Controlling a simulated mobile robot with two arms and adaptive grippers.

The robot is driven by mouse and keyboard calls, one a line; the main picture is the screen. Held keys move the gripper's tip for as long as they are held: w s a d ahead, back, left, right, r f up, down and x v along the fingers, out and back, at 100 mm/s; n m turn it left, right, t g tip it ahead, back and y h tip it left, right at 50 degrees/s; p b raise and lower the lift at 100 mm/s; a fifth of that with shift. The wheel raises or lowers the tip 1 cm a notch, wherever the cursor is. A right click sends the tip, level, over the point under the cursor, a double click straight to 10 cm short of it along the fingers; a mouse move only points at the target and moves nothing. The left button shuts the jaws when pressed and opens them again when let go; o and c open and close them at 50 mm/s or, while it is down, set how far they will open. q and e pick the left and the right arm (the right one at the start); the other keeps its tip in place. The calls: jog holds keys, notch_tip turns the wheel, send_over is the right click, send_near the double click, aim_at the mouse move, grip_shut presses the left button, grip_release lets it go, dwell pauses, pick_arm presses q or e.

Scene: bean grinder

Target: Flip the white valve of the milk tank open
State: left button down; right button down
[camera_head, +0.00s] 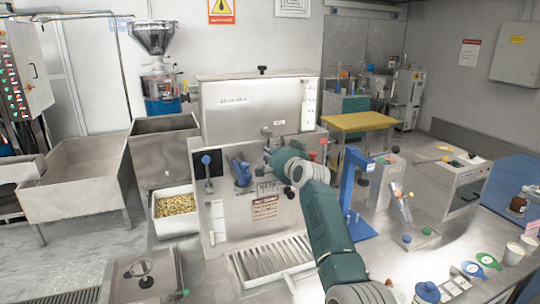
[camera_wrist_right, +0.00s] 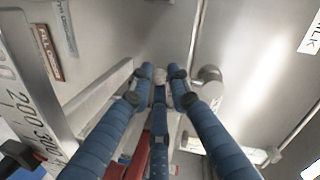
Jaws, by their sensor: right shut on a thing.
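The steel milk tank (camera_head: 245,108) stands at the middle of the head view, and a label partly reading MILK (camera_wrist_right: 312,35) shows in the right wrist view. My right gripper (camera_head: 241,173), with blue fingers, is at the tank's front on the end of my green arm. In the right wrist view its three fingers (camera_wrist_right: 160,76) close in on a small whitish piece (camera_wrist_right: 160,73), seemingly the white valve, which they mostly cover. Whether the valve is turned cannot be told. My left gripper is not in view.
A grey round fitting (camera_wrist_right: 210,75) is just right of the fingertips. A blue stand (camera_head: 350,185) is close right of my arm. A grated drain tray (camera_head: 272,257) lies below the tank front. A blue-knobbed lever (camera_head: 207,160) is at left.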

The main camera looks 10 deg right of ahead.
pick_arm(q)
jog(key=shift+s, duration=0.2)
pick_arm(e)
jog(key=shift+d+r, duration=0.1)
jog(key=c, duration=1.6)
grip_release()
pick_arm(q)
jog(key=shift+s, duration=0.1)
pick_arm(e)
jog(key=shift+s+d, duration=0.1)
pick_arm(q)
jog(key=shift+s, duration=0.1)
pick_arm(e)
jog(key=v, duration=1.2)
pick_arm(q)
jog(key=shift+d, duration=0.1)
